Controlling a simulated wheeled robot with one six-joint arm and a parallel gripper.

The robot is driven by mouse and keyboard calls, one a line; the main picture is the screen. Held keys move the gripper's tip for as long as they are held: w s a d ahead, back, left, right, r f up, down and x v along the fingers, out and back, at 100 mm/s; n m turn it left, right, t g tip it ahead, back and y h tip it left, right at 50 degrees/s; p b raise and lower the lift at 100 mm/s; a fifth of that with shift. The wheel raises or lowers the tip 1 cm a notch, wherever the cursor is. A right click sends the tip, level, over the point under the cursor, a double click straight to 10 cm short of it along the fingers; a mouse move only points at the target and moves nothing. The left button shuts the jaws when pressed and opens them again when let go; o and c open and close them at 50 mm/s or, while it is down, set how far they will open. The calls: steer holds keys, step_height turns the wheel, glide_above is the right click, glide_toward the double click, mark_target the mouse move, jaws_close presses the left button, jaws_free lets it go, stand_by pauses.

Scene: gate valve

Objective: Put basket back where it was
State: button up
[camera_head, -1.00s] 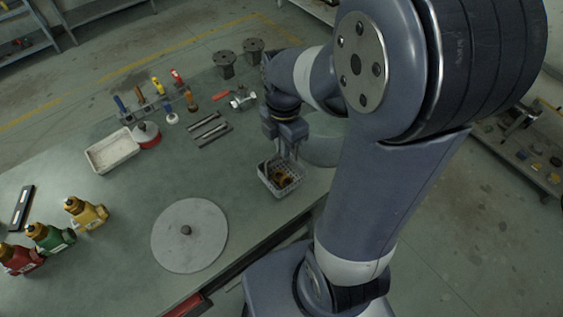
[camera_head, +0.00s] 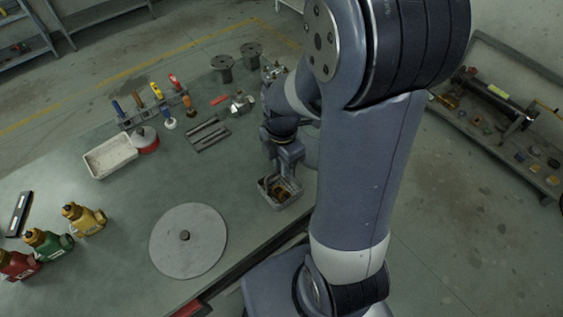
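The basket (camera_head: 287,203) is a small grey tray-like container near the table's right edge, with brownish or golden contents inside that are too small to make out. My gripper (camera_head: 280,180) points down at the basket, and its fingers are over the far part and rim. The gripper covers part of the basket, and its fingertips are hidden or too dark to tell whether they hold the rim. The basket looks about level and at or close to the table top; I cannot tell whether it touches it.
The green table (camera_head: 130,205) holds a round grey disc (camera_head: 205,245) left of the basket, a white tray (camera_head: 110,157), several bottles such as a yellow one (camera_head: 82,218), a tool rack (camera_head: 140,112) and grey bars (camera_head: 208,134). The surface between disc and tray is clear.

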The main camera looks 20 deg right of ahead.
steer(key=shift+o, duration=0.9)
step_height(320, 180, up, 12)
steer(key=shift+w+d, duration=0.15)
steer(key=shift+w, duration=0.2)
steer(key=shift+o, duration=0.4)
steer(key=shift+r, duration=0.1)
